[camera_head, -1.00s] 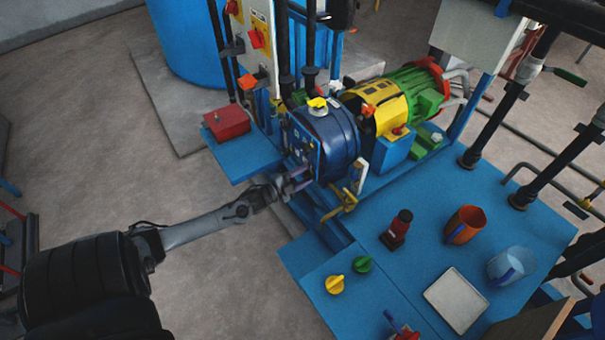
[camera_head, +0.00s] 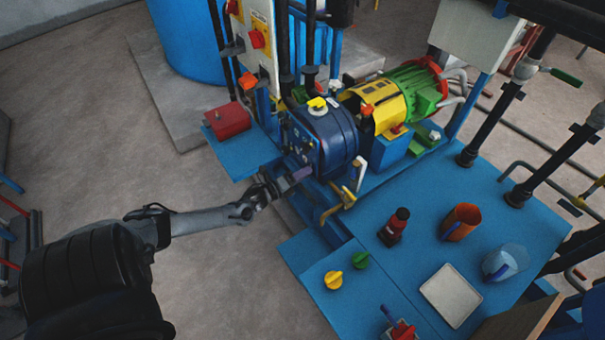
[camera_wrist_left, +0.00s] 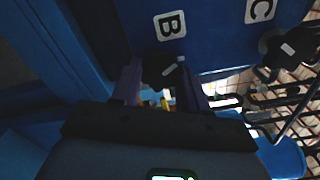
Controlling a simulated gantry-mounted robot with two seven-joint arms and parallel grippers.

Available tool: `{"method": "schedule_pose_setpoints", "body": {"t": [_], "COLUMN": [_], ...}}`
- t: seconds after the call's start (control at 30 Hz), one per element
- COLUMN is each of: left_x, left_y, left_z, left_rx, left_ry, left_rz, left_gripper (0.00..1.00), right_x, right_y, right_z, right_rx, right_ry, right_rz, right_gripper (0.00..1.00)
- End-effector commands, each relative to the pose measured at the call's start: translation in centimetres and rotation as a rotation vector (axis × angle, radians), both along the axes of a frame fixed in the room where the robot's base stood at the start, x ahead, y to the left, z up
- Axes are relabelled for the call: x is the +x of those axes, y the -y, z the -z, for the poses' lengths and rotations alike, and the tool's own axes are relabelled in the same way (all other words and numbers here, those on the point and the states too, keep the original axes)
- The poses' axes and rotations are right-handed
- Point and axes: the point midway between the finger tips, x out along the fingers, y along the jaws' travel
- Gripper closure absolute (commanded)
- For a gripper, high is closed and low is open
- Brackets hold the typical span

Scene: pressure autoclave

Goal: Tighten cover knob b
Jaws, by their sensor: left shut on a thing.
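The dark blue autoclave cover (camera_head: 300,142) faces left in the head view, with several small pale labels on it. My left gripper (camera_head: 298,176) is at its lower edge. In the left wrist view, cover knob b (camera_wrist_left: 160,71) is a black knob with a pale mark, just below the label B. The purple fingers of my left gripper (camera_wrist_left: 160,88) stand on either side of knob b and are shut on it. Another black knob (camera_wrist_left: 287,47) sits near the label C to the right. The head view hides knob b behind the gripper.
A yellow handle (camera_head: 340,204) is right of the gripper. A red box (camera_head: 227,121) sits behind it.

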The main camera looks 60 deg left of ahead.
Motion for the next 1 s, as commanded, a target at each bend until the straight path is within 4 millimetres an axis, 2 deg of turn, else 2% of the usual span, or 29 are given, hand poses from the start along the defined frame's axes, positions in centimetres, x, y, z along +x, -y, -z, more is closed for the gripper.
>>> {"method": "schedule_pose_setpoints", "body": {"t": [0.5, 1.0], "left_x": [0.01, 0.03], "left_y": [-0.11, -0.12], "left_z": [0.02, 0.04], "left_rx": [0.417, 0.545], "left_ry": [-0.023, -0.028], "left_rz": [0.000, -0.001], "left_gripper": [0.87, 0.87], "right_x": [-0.01, -0.02], "right_y": [0.08, 0.22], "right_z": [-0.82, -0.97], "right_rx": [-0.003, -0.010], "right_ry": [-0.001, -0.001], "right_rz": [-0.002, -0.006], "right_gripper": [0.57, 0.57]}}
